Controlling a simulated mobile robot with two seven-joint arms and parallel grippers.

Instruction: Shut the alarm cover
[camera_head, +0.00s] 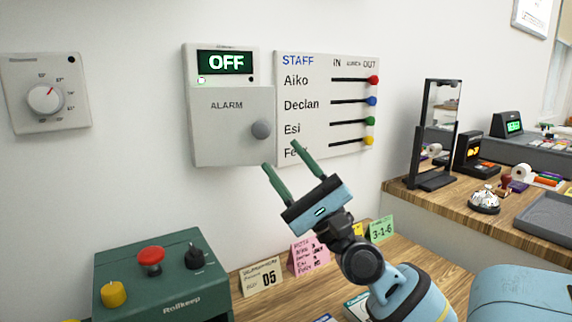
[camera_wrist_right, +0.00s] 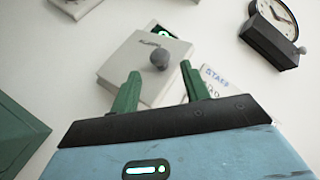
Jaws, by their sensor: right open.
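The alarm unit (camera_head: 220,80) is a pale grey box on the wall with a lit display reading OFF. Its cover (camera_head: 225,130), marked ALARM, lies over the lower part and has a round grey knob (camera_head: 261,129) at its right. The cover stands out from the wall; I cannot tell whether a gap is left behind it. My right gripper (camera_head: 280,154) is open and empty, just below and right of the knob in the head view. In the right wrist view the knob (camera_wrist_right: 160,58) shows between and beyond the green fingertips (camera_wrist_right: 160,70), with no clear contact. My left gripper is not in view.
A staff board (camera_head: 325,105) with coloured sliders hangs right beside the alarm unit. A thermostat dial (camera_head: 45,98) is at the left. A green button box (camera_head: 165,285) stands below, with several cards (camera_head: 262,277) on the wooden counter. A black frame (camera_head: 437,135) stands at right.

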